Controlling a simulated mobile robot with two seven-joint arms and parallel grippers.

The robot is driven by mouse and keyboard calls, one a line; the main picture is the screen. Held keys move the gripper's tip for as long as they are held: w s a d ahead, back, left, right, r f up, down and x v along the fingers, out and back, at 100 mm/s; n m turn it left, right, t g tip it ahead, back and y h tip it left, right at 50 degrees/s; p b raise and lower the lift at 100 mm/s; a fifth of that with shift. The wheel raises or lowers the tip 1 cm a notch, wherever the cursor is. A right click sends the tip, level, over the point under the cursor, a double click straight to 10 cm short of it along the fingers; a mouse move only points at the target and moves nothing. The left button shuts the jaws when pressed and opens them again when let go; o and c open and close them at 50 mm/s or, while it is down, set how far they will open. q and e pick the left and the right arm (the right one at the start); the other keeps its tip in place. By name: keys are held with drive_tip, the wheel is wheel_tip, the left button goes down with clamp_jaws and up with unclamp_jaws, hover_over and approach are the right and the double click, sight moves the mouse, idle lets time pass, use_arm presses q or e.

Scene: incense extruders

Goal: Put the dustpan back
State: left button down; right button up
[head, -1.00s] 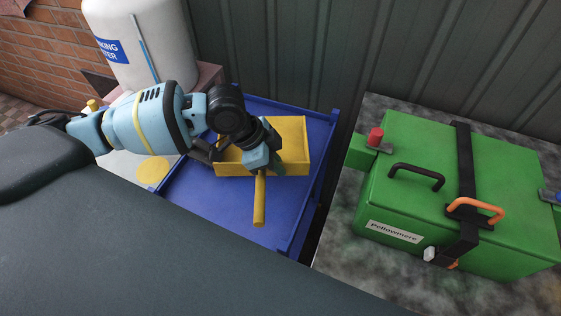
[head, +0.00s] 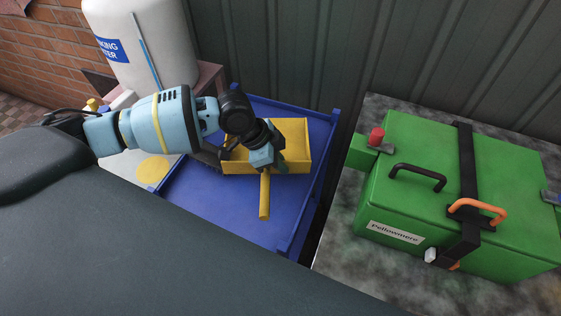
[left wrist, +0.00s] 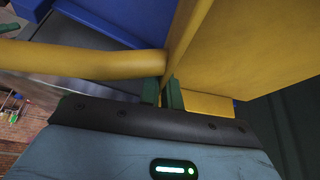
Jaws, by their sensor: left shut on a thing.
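The yellow dustpan (head: 296,138) is over the blue tray (head: 220,205) in the head view, with its handle (head: 265,196) pointing toward the tray's near side. My left gripper (head: 283,166) is shut on the dustpan near the root of the handle. In the left wrist view, its green fingertips (left wrist: 163,92) close on the yellow dustpan wall (left wrist: 250,45), beside the handle (left wrist: 85,60). My left arm hides part of the dustpan's left side. I cannot tell whether the dustpan touches the tray floor. My right gripper is not in view.
A green case (head: 425,205) stands on a mottled slab right of the tray. A white water tank (head: 150,45) is at the back left. A corrugated grey wall (head: 290,55) rises behind. Part of the tray floor near the handle is clear.

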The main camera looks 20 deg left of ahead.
use_arm(q)
drive_tip(key=shift+f, duration=0.15)
drive_tip(key=c, duration=1.6)
unclamp_jaws()
drive_tip(key=v, duration=1.2)
drive_tip(key=shift+p, duration=0.4)
